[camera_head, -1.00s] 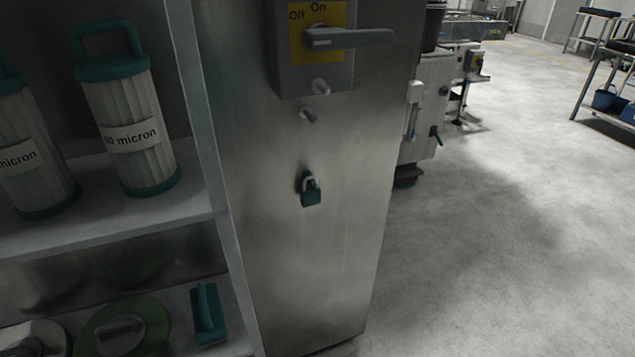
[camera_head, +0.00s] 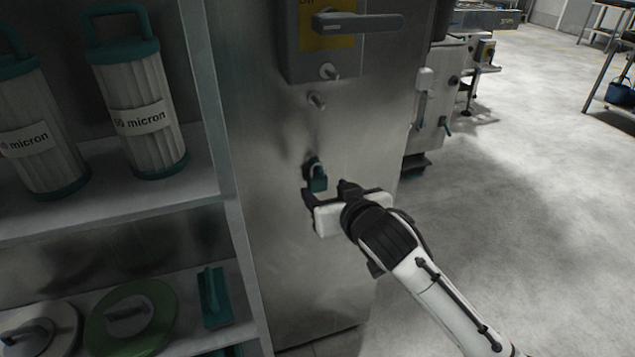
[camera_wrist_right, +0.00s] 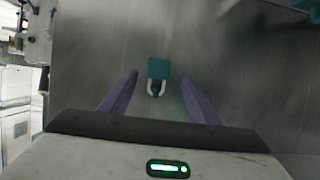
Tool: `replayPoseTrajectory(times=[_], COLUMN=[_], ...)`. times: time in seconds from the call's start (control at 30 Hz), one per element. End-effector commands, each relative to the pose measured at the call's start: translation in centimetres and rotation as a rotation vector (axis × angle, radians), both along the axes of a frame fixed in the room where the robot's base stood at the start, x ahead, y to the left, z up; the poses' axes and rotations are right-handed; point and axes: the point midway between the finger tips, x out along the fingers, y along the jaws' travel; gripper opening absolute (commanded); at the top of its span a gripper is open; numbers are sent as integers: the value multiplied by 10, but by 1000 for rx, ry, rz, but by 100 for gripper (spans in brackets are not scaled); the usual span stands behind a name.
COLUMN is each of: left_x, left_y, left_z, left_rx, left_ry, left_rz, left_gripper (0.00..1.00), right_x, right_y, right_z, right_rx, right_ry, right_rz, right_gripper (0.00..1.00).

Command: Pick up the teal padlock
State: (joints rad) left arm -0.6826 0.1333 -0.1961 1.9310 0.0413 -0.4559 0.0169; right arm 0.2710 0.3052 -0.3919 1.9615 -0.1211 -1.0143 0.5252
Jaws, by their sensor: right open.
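The teal padlock (camera_head: 318,180) hangs by its pale shackle on the front of the steel cabinet, below the switch box. My right gripper (camera_head: 327,190) is open, with its fingertips just below the padlock and near the cabinet face. In the right wrist view the padlock (camera_wrist_right: 158,69) appears ahead of the two open fingers (camera_wrist_right: 158,82), midway between them sideways. Its shackle (camera_wrist_right: 157,88) points towards the gripper body in that view. I cannot tell whether a finger touches it. My left gripper is not in view.
The steel cabinet (camera_head: 290,240) carries a switch box with a lever (camera_head: 357,22) and pegs (camera_head: 317,100) above the padlock. A shelf unit (camera_head: 110,217) with filter cartridges (camera_head: 145,100) stands at left. Open floor (camera_head: 520,190) lies to the right.

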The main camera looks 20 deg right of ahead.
Motion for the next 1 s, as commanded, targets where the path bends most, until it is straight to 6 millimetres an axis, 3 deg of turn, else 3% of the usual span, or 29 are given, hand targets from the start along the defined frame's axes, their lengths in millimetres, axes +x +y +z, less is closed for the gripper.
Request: replayPoseTrajectory(times=[0.4, 0.7, 1.0], left_x=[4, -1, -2], left_y=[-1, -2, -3], left_z=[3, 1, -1], left_rx=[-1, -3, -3], left_ry=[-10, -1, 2], left_rz=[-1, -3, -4], left_gripper=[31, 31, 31], right_x=[45, 48, 48], right_y=[-1, -1, -1], right_z=[-21, -22, -21], right_rx=[0, 0, 0], right_ry=[1, 0, -1], right_rz=[0, 1, 1], right_gripper=[56, 56, 10])
